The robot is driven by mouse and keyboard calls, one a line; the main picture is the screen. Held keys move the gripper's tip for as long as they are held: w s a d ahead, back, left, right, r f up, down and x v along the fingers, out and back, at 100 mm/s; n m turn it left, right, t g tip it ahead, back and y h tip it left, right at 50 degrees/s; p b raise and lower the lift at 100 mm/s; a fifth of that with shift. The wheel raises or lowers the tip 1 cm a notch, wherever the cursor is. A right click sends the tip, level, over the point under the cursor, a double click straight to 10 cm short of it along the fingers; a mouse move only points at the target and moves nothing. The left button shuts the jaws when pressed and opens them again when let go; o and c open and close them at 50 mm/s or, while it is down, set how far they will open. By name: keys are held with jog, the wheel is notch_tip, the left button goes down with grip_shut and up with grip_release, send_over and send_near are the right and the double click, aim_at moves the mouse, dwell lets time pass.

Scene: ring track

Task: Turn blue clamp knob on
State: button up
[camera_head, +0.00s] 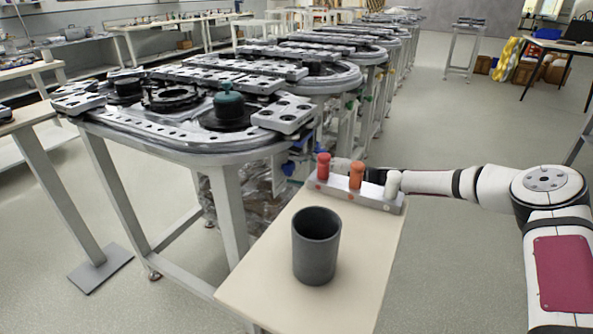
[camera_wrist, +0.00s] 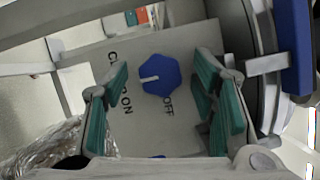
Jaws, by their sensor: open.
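The blue knob (camera_wrist: 160,75) is a faceted dial on a pale plate (camera_wrist: 185,38) in the wrist view. A white mark on its face points left. Black lettering beside it includes "ON" at lower left and "OFF" at lower right; some lettering is hidden by a finger. My gripper (camera_wrist: 163,78) is open, with its teal finger pads on the left and right of the knob. Gaps to the knob show in the picture, but depth is unclear. In the head view, my arm reaches left behind the tool rail, and I cannot make out the knob or fingertips there.
A ring track table (camera_head: 180,152) fills the left of the head view. A pale board (camera_head: 240,285) carries a dark grey cup (camera_head: 315,247) and a rail with red, orange and white pegs. A large blue part (camera_wrist: 293,45) stands close right in the wrist view.

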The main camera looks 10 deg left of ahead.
jog(key=d+f, duration=0.1)
jog(key=d, duration=1)
jog(key=shift+w+d, duration=0.2)
jog(key=shift+d, duration=0.1)
jog(key=shift+f, duration=0.1)
